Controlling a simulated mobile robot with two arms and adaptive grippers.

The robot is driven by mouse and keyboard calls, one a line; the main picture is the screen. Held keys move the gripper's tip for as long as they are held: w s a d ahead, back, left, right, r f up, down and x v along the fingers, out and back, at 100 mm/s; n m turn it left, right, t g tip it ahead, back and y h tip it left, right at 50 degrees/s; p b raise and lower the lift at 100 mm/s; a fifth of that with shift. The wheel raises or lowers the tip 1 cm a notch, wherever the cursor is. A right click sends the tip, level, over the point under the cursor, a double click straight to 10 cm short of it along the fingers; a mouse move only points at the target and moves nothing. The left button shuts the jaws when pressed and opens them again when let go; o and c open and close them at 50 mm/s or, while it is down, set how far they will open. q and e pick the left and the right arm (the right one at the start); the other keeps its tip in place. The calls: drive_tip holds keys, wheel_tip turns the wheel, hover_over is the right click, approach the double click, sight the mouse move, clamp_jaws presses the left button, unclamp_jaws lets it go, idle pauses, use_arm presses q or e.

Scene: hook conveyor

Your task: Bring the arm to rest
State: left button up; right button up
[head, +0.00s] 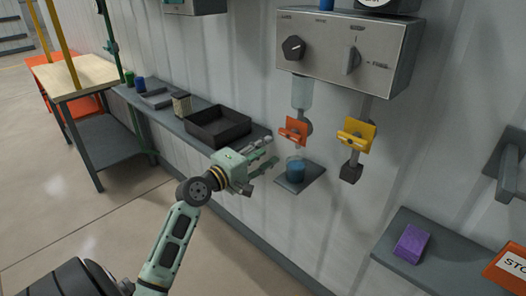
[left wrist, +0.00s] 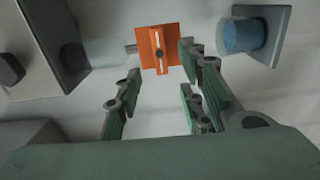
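My left gripper (head: 272,150) reaches in from the left and hangs over the shelf's right end, close to the wall. Its fingers stand apart with nothing between them, also in the left wrist view (left wrist: 160,82). An orange tap handle (head: 293,131) is on the wall, up and right of the fingertips; in the left wrist view the orange handle (left wrist: 159,50) lies beyond the fingers, apart from them. My right gripper is not in view.
A control box (head: 350,50) with knobs hangs above, and a yellow tap handle (head: 357,134) right of the orange one. A dark tray (head: 218,126) lies on the shelf behind the gripper. A purple block (head: 411,243) rests on a right-hand shelf. The floor at left is clear.

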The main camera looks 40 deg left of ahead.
use_arm(q)
drive_tip(key=shift+s, duration=0.2)
idle(0.4)
wheel_tip(320, 180, down, 25)
drive_tip(key=s+d+m+g+y, duration=0.1)
drive_tip(key=s+m+g, duration=0.1)
drive_tip(key=g, duration=0.3)
drive_tip(key=s+d+f+m+g, duration=0.2)
drive_tip(key=s+f, duration=0.2)
drive_tip(key=f, duration=0.4)
drive_tip(key=s+d+f+m+g, duration=0.2)
drive_tip(key=s+f, duration=0.2)
drive_tip(key=f, duration=0.5)
drive_tip(key=s+d+f+m+g, duration=0.2)
drive_tip(key=s+d+f+m, duration=0.2)
drive_tip(key=s+f, duration=0.4)
drive_tip(key=s+d+f+m+g, duration=0.3)
drive_tip(key=s+d+f+m, duration=0.2)
drive_tip(key=s, duration=1.3)
drive_tip(key=s+d+f+m+g, duration=0.3)
drive_tip(key=s+d+f, duration=0.3)
drive_tip(key=s+f, duration=0.6)
drive_tip(key=shift+s+d+m, duration=0.15)
drive_tip(key=shift+s+m, duration=0.65)
drive_tip(key=shift+s, duration=0.3)
